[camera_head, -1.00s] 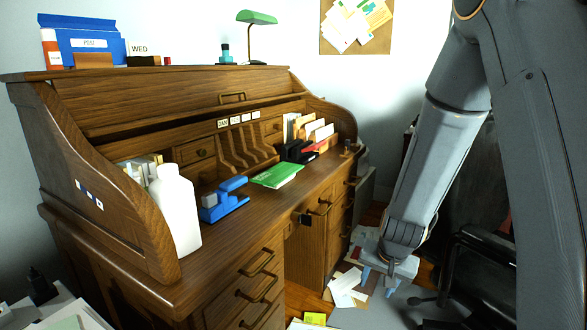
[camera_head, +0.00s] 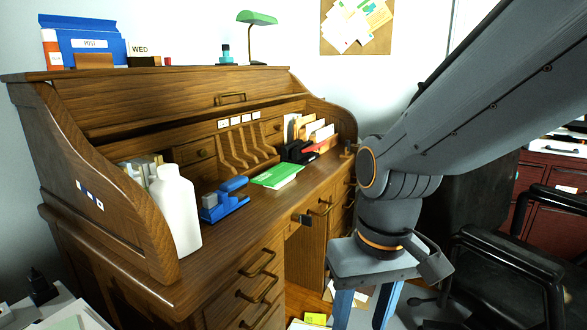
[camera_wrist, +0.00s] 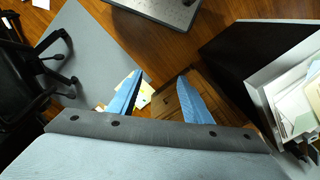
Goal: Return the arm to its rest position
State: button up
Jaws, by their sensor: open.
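My arm reaches in from the upper right of the head view, its forearm bent down to the wrist beside the right front of the desk. My gripper (camera_head: 364,308) hangs in front of the desk with its two blue fingers pointing down, and their tips are cut off by the picture's lower edge. In the wrist view the two blue fingers (camera_wrist: 158,90) stand wide apart with nothing between them. Behind the gap are papers and part of the wooden desk, apart from the fingers.
The roll-top desk (camera_head: 150,88) stands left of my arm, with a white bottle (camera_head: 176,210), a blue stapler (camera_head: 224,200) and a green booklet (camera_head: 277,175) on it. A black office chair (camera_head: 510,262) stands close at the right. Papers lie on the floor.

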jog(key=s+d+r+m+p, duration=0.1)
jog(key=d+r+m+p, duration=0.1)
jog(key=d+r+p, duration=0.7)
jog(key=p, duration=0.8)
jog(key=shift+r+m+h, duration=0.25)
jog(key=shift+m+h, duration=0.05)
jog(key=shift+h, duration=0.1)
jog(key=shift+c, duration=0.3)
